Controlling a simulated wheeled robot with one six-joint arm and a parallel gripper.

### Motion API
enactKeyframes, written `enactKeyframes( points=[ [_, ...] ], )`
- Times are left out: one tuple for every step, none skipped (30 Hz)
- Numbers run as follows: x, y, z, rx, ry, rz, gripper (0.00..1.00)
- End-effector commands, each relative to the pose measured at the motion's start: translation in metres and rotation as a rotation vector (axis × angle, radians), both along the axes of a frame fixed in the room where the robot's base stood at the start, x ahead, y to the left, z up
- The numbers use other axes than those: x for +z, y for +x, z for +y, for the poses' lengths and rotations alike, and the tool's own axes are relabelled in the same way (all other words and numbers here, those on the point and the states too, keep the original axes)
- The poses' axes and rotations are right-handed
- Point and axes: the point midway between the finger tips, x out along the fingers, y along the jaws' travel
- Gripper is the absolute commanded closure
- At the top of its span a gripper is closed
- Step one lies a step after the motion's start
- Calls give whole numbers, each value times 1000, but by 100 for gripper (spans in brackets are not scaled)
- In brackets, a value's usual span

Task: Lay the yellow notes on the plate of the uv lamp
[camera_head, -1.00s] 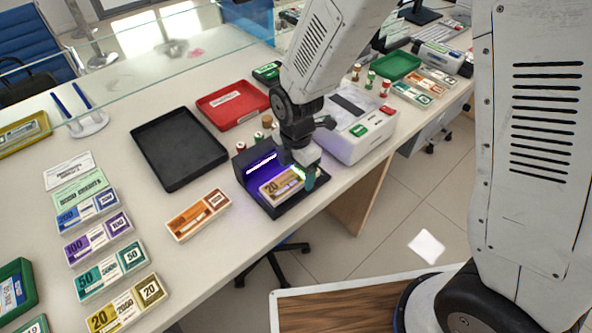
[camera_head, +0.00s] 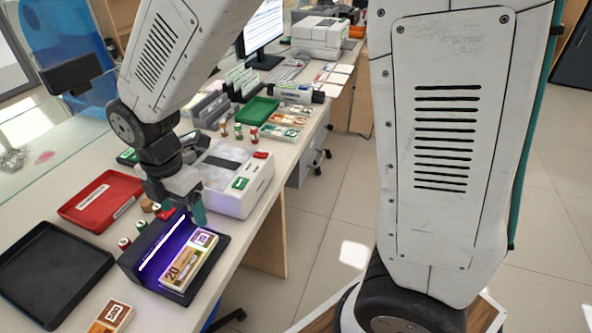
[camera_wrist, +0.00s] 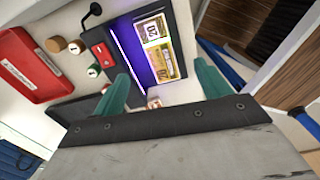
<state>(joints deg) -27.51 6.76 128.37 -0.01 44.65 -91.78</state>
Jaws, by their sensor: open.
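The yellow notes (camera_head: 188,262), a banded bundle marked 20, lie flat on the dark plate (camera_head: 222,243) of the uv lamp (camera_head: 152,238). The lamp's violet tube is lit along the housing beside them. In the wrist view the notes (camera_wrist: 158,48) also lie on the plate, alongside the glowing tube (camera_wrist: 131,52). My gripper (camera_head: 188,208) is open and empty, raised near the lamp's far end, apart from the notes. Its two teal fingers (camera_wrist: 163,72) show spread in the wrist view.
A black tray (camera_head: 52,283) and a red tray (camera_head: 75,212) lie left of the lamp. A white machine (camera_head: 262,182) stands behind it. Orange notes (camera_head: 112,312) lie near the front. Small capped bottles (camera_head: 124,243) stand beside the lamp. The counter edge is close on the right.

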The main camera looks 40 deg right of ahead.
Motion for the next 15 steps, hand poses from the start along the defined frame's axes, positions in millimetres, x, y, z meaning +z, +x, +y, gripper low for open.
enactKeyframes(
  points=[
    [12,-3,-12,-76,6,-9,24],
    [21,-6,-20,-138,8,-13,24],
    [33,-10,-33,-236,12,-20,24],
    [42,-16,-44,-319,15,-24,24],
    [52,-21,-56,-409,19,-29,24],
    [65,-31,-71,-534,25,-34,24],
    [74,-38,-82,-630,29,-38,24],
    [82,-47,-93,-726,32,-41,24],
    [92,-58,-107,-852,39,-45,24],
    [99,-67,-117,-947,45,-49,24],
    [106,-76,-127,-1043,49,-52,24],
    [113,-90,-139,-1169,56,-55,24],
    [118,-100,-147,-1262,62,-58,24],
    [122,-110,-154,-1354,68,-61,24],
    [127,-123,-164,-1471,76,-65,24]
  ],
)
